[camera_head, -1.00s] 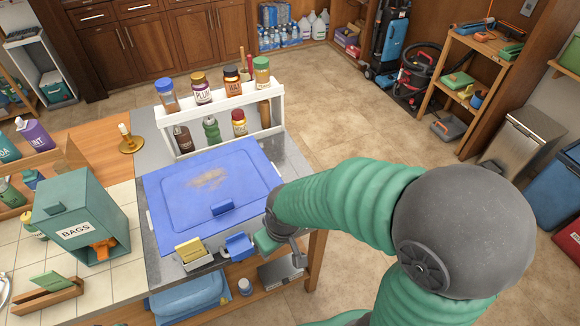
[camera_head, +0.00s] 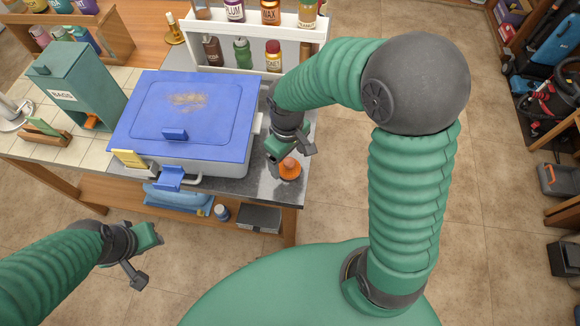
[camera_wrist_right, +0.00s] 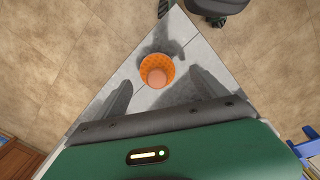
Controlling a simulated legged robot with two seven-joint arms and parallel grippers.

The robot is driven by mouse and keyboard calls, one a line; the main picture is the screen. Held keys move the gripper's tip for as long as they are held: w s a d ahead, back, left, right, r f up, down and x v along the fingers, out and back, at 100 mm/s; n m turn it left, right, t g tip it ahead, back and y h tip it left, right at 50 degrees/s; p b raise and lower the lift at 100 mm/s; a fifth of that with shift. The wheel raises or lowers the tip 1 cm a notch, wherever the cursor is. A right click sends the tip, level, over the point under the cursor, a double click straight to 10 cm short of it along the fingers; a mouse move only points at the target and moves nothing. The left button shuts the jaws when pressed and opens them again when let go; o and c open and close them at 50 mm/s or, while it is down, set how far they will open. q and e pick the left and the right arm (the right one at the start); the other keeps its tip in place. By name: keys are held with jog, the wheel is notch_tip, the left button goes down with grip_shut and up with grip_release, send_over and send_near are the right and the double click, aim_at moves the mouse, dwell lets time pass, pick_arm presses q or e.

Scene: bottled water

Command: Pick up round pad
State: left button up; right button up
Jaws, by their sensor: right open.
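The round pad (camera_head: 290,170) is orange with a paler knob on top. It lies on the grey counter near its front right corner. My right gripper (camera_head: 276,158) is just above and beside it in the head view, partly covering it. In the right wrist view, the pad (camera_wrist_right: 157,70) shows ahead between the two dark, spread fingers, with nothing held. Whether a finger touches the pad cannot be told. My left gripper (camera_head: 150,236) hangs in front of the counter at lower left, away from the pad; its fingers do not show clearly.
A blue-lidded bin (camera_head: 188,122) stands left of my right gripper. A white bottle rack (camera_head: 262,79) is behind it. A small holder with yellow sponge (camera_head: 129,159) and a blue scoop-like item (camera_head: 168,178) sit at the bin's front. The counter's right edge is close to the pad.

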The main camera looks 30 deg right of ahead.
aim_at(289, 162)
notch_tip(289, 162, down, 3)
jog(key=shift+w+a+f, duration=0.1)
jog(key=shift+w, duration=0.05)
jog(key=shift+f, duration=0.2)
jog(key=shift+d, duration=0.65)
jog(key=c, duration=0.5)
jog(key=shift+a, duration=0.4)
jog(key=c, duration=0.7)
jog(key=shift+r, duration=0.1)
jog(key=shift+c, duration=1.1)
